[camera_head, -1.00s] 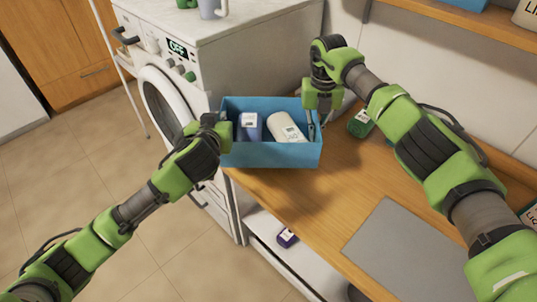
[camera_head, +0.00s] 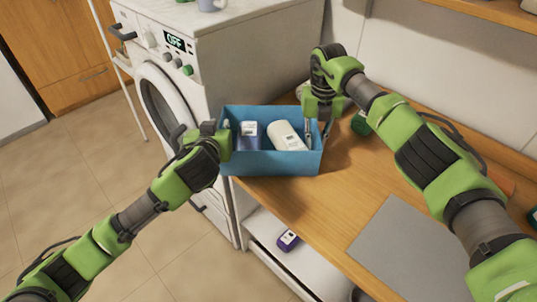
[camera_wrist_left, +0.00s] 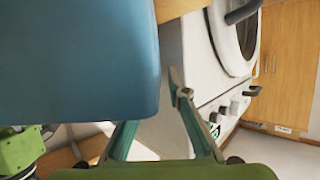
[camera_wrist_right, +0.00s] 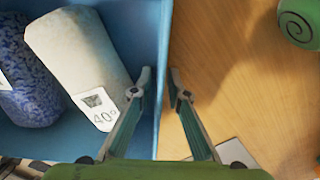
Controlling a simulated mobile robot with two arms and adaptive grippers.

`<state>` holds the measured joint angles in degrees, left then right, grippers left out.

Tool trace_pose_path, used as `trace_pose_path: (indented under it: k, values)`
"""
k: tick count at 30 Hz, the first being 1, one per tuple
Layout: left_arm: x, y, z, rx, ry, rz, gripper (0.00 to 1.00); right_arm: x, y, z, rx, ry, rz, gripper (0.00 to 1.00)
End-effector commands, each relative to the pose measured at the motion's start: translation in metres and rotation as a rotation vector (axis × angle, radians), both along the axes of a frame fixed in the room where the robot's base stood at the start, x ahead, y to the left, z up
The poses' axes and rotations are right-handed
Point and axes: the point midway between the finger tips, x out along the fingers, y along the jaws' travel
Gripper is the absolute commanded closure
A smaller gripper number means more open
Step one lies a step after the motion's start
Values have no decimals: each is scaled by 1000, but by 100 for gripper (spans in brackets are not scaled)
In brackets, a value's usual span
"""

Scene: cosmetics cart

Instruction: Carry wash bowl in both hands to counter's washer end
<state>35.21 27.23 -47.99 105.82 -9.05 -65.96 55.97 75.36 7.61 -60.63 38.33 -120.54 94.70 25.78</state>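The wash bowl is a blue, box-shaped tub (camera_head: 270,164) at the washer end of the wooden counter, its left part reaching past the counter's front edge. My left gripper (camera_head: 225,138) is at the bowl's left wall.
The white washer (camera_head: 240,60) stands directly beside the counter's end. A green item (camera_head: 361,123) sits right of the bowl near the wall. A grey mat (camera_head: 420,250) lies on the counter. A purple bottle (camera_head: 288,240) is on the shelf below.

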Motion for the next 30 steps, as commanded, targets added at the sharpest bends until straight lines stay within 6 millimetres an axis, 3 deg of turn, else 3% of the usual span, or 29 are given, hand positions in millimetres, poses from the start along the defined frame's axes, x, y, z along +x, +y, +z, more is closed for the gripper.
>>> trace_pose_path:
  k: [14,30]
  values:
    - [-9,-2,5,-3,0,-4,79,0,2,2,3,-1,2,79]
    - [-98,-2,42,-2,-2,-3,79,0,2,2,3,-1,2,79]
